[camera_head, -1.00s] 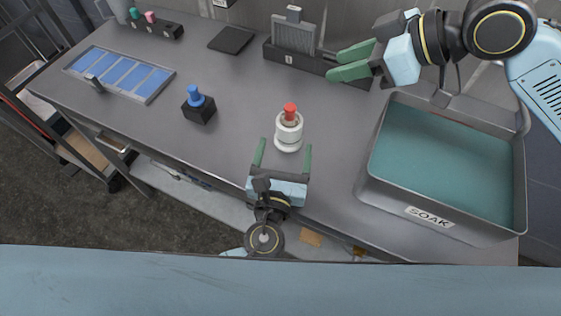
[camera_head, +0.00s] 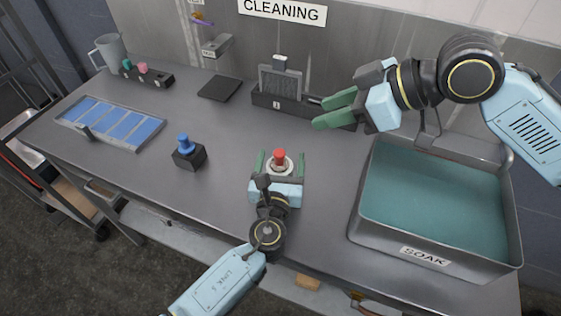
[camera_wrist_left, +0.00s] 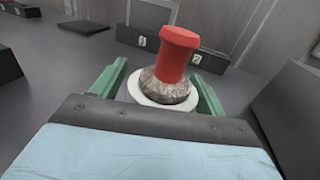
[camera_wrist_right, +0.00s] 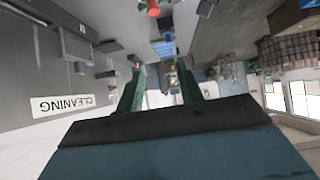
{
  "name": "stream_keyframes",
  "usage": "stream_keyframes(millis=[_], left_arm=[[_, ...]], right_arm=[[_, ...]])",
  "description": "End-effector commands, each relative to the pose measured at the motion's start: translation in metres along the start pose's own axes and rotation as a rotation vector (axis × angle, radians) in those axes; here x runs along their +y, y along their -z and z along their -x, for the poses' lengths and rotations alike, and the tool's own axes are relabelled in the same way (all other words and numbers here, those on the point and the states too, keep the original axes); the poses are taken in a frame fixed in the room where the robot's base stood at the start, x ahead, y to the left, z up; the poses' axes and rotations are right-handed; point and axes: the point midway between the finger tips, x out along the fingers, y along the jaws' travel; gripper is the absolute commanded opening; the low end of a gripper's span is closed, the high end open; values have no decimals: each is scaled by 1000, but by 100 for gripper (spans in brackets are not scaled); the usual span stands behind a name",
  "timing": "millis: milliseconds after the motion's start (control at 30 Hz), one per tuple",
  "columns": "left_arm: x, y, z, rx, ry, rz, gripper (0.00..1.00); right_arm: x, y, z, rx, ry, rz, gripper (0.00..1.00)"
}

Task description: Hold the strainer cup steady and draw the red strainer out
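The white strainer cup (camera_head: 289,167) stands upright on the grey worktop near its front edge. The red strainer's handle (camera_head: 279,155) sticks up from the cup; it also shows large in the left wrist view (camera_wrist_left: 178,55), above a grey mesh-like part inside the white rim (camera_wrist_left: 148,97). My left gripper (camera_head: 280,160) has its green fingers on either side of the cup, spread, with a gap visible at the left finger. Whether the right finger touches is unclear. My right gripper (camera_head: 320,113) is open and empty, above the worktop behind and right of the cup.
A grey bin labelled SOAK (camera_head: 355,232) stands at the right. A black holder with a grey plate (camera_head: 265,98) is at the back. A blue-knobbed black block (camera_head: 188,157) and a blue-panelled tray (camera_head: 140,143) lie left. Worktop between block and cup is clear.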

Motion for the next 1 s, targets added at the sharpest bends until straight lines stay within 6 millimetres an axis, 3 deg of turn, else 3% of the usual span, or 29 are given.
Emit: stream_keyframes(millis=[33,333,467,767,1000], left_arm=[[0,0,0,0,0,0,66],[0,0,0,0,0,0,27],[0,0,0,0,0,-1,26],[0,0,0,0,0,-1,26],[0,0,0,0,0,-1,26]], right_arm=[[0,0,0,0,0,0,36],[0,0,0,0,0,0,36],[0,0,-2,-10,3,-13,49],[-2,9,-49,-278,-8,-307,49],[-9,20,-78,-577,-201,-565,49]])
